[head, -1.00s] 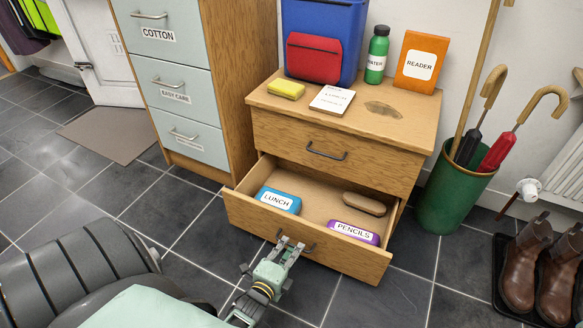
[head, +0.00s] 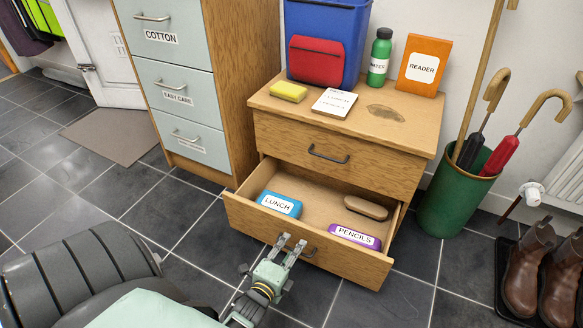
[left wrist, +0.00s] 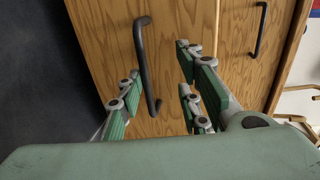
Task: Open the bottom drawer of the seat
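The seat (head: 275,138) is a wooden unit with two drawers. Its bottom drawer (head: 330,258) stands well out, with a blue LUNCH box (head: 280,204), a purple PENCILS case (head: 355,236) and a brown oblong item (head: 366,207) inside. The top drawer (head: 290,142) is shut. My left gripper (head: 290,243) is at the bottom drawer's front, by its dark handle. In the left wrist view, my left gripper (left wrist: 157,85) has its fingers apart, with the bar handle (left wrist: 141,55) in the gap between them. I cannot tell whether they touch it. My right gripper is not in view.
A cabinet with labelled drawers (head: 186,103) stands left of the seat. A green umbrella stand (head: 450,200) and brown boots (head: 527,270) are at the right. A bag, bottle (head: 380,57), orange READER book (head: 422,65) and smaller items sit on top.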

